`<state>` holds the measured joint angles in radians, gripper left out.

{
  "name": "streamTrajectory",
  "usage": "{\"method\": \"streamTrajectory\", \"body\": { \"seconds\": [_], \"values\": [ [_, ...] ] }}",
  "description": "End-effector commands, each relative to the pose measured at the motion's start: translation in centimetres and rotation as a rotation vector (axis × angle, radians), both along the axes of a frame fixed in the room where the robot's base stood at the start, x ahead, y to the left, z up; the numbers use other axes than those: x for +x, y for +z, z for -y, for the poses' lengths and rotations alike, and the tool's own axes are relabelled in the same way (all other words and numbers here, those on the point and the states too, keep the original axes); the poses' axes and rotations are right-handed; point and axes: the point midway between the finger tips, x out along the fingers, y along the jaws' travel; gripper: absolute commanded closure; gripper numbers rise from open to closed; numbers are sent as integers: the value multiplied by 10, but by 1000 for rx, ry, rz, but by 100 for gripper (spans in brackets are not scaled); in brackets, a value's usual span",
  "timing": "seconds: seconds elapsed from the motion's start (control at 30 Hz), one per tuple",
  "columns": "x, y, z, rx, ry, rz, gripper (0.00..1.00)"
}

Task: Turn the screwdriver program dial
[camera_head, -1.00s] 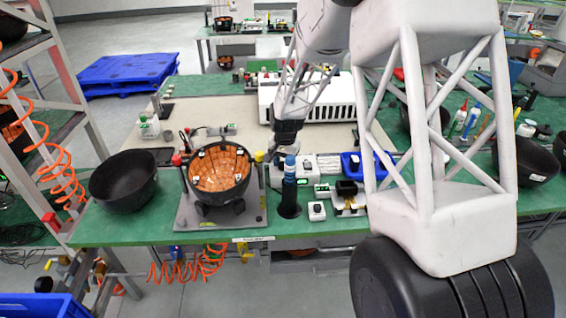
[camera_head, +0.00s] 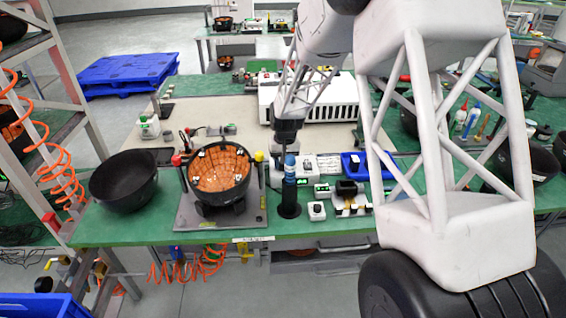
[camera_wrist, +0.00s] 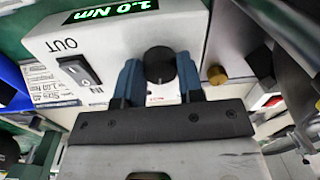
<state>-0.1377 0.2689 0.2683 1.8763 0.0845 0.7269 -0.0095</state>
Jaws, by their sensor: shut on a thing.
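The program dial (camera_wrist: 160,62) is a round black knob on the white face of the screwdriver controller (camera_wrist: 120,38). Its green display reads 1.0 Nm. My gripper (camera_wrist: 160,80) has its two blue fingers on either side of the dial, shut on it. In the head view my gripper (camera_head: 288,142) points down behind the screwdriver (camera_head: 290,178), which stands upright in a black holder (camera_head: 288,209). The fingertips and dial are hidden or too small to tell there.
A black rocker switch (camera_wrist: 78,70) marked OUT and IN and a brass-coloured knob (camera_wrist: 217,74) flank the dial. A bowl with an orange inside (camera_head: 220,168) on a grey plate and an empty black bowl (camera_head: 124,181) are to the left. A blue tray (camera_head: 352,165) is to the right.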

Motion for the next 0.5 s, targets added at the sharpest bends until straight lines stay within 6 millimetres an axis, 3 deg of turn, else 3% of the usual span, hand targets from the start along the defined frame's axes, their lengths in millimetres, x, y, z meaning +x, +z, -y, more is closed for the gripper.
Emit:
{"method": "streamTrajectory", "body": {
  "seconds": [0.5],
  "values": [
    [0,0,0,0,198,-1,89]
  ]
}}
